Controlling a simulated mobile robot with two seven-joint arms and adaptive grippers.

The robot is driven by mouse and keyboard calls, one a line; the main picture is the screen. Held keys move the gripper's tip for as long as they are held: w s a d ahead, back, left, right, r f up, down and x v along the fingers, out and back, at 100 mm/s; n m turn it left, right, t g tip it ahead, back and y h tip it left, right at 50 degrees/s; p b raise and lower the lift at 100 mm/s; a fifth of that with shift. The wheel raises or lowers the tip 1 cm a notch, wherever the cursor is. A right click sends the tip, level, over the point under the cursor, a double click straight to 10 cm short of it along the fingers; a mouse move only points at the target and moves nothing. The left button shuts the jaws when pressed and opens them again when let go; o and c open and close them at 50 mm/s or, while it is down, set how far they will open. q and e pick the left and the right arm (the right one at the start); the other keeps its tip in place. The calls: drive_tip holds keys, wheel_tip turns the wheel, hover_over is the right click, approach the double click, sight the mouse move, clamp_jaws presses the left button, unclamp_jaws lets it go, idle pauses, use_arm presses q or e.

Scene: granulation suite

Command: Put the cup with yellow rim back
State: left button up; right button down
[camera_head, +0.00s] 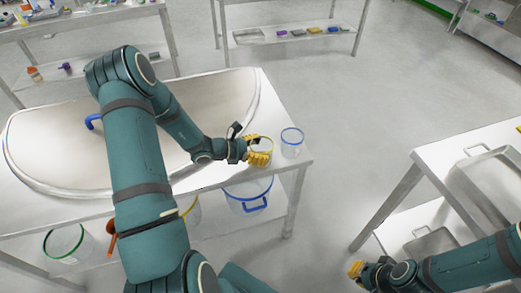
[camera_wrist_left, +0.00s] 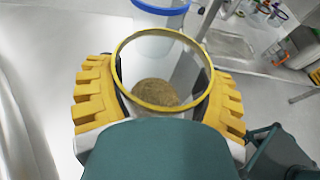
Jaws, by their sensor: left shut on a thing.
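The cup with yellow rim (camera_head: 261,145) is at the right end of the steel table with the large basin. It is clear and upright, and the left wrist view shows its yellow rim (camera_wrist_left: 120,72) and brown grainy material inside. My left gripper (camera_head: 258,157) is shut on it, with yellow ribbed fingers on both sides. I cannot tell whether its base touches the table. My right gripper (camera_head: 355,269) is low at the lower right, away from the cup; its fingers are too small to read.
A clear cup with blue rim (camera_head: 291,142) stands just right of the held cup, near the table corner. A blue-rimmed bucket (camera_head: 248,192) and a green-rimmed bucket (camera_head: 66,243) are below. A steel table with trays (camera_head: 490,180) is at right; open floor lies between.

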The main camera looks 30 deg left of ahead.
use_arm(q)
drive_tip(key=shift+f, duration=0.15)
drive_tip(key=o, duration=1)
